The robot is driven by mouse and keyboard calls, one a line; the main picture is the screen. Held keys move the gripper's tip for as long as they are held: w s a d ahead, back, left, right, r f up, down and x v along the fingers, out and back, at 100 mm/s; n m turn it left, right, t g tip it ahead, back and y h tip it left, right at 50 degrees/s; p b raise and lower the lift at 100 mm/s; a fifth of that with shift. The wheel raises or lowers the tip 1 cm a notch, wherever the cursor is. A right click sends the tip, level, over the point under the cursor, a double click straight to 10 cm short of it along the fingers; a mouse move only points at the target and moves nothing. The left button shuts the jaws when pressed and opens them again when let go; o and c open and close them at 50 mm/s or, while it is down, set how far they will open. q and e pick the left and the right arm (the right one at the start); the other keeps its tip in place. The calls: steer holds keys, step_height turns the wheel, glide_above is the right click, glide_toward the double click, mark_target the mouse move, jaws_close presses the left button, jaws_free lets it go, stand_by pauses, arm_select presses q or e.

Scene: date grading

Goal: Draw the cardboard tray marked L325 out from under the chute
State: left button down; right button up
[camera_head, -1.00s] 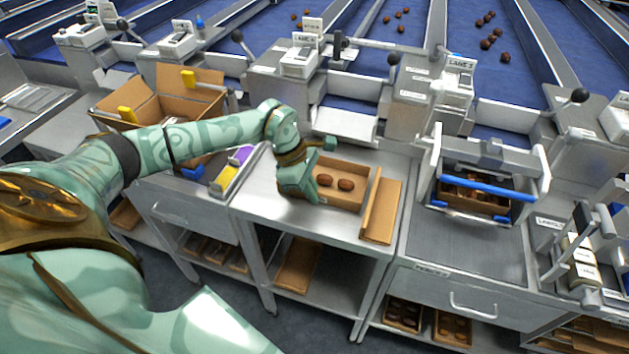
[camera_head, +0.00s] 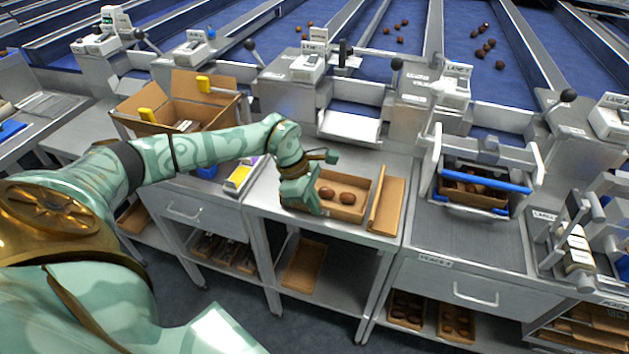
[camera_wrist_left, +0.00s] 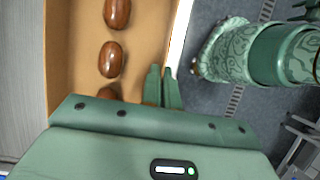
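An open cardboard tray (camera_head: 362,215) with brown dates in it sits on the steel table, in front of the pale chute flap (camera_head: 350,127). No marking on the tray is readable. My left gripper (camera_head: 317,205) is at the tray's front left side. In the left wrist view, its two fingers (camera_wrist_left: 162,88) are close together astride the tray's thin wall (camera_wrist_left: 178,42), shut on it. Dates (camera_wrist_left: 110,58) lie in a row inside the tray; the nearest is partly hidden by the gripper.
Another cardboard piece (camera_head: 389,205) lies close to the tray's right side. A blue-handled frame (camera_head: 487,180) stands further right over a tray of dates. A large cardboard box (camera_head: 185,105) is at left. Bare steel table shows behind the tray, and the floor lies beyond its front edge.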

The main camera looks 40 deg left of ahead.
arm_select(q)
steer(key=c, duration=1.6)
jaws_free()
steer(key=shift+r, duration=0.15)
steer(key=p+v, duration=0.2)
steer(key=v, duration=1.4)
